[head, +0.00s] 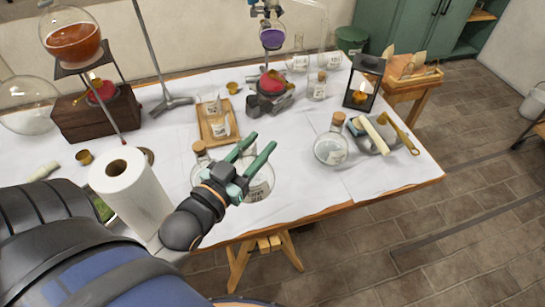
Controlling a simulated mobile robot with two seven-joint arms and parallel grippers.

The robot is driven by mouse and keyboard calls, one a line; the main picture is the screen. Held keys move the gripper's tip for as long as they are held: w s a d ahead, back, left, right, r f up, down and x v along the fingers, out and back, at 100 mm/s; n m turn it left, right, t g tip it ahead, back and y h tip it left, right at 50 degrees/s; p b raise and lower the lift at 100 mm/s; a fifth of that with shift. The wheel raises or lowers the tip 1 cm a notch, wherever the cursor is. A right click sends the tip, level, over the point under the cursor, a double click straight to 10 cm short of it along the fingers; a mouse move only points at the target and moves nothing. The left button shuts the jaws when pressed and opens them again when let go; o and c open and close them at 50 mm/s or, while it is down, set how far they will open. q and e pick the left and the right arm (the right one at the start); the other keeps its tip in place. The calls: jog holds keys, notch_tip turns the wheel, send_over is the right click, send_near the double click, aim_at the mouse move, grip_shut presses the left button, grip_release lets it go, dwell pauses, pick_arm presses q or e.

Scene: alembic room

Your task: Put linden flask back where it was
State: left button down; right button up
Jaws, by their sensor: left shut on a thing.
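My left gripper (256,153), with green fingers, is over the front of the white-covered table and shut on a round clear glass flask (265,182). The fingers and wrist hide the flask's upper part. Its label is too small to read, so I cannot confirm from it that this is the linden flask. I cannot tell whether its base touches the table. A corked flask (199,170) stands just left of the gripper, partly behind my wrist. Another round corked flask (331,148) stands apart to the right. My right gripper is out of view.
A paper towel roll (130,190) stands left of my forearm. A wooden tray (204,132) with small glassware lies behind the gripper. A black lantern (362,84) and a grey dish (372,143) with tools are right. The cloth between gripper and right corked flask is clear.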

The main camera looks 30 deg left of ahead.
pick_arm(q)
jog(key=w+a+f+b, duration=0.1)
jog(key=w+a+f, duration=0.2)
jog(key=w+f, duration=0.9)
jog(key=shift+w+a+f+b, duration=0.25)
jog(key=shift+w+f+b, duration=0.15)
jog(key=shift+w, duration=0.3)
jog(key=shift+f, duration=0.1)
jog(key=shift+c, duration=2.2)
grip_release()
jog(key=s, duration=1.2)
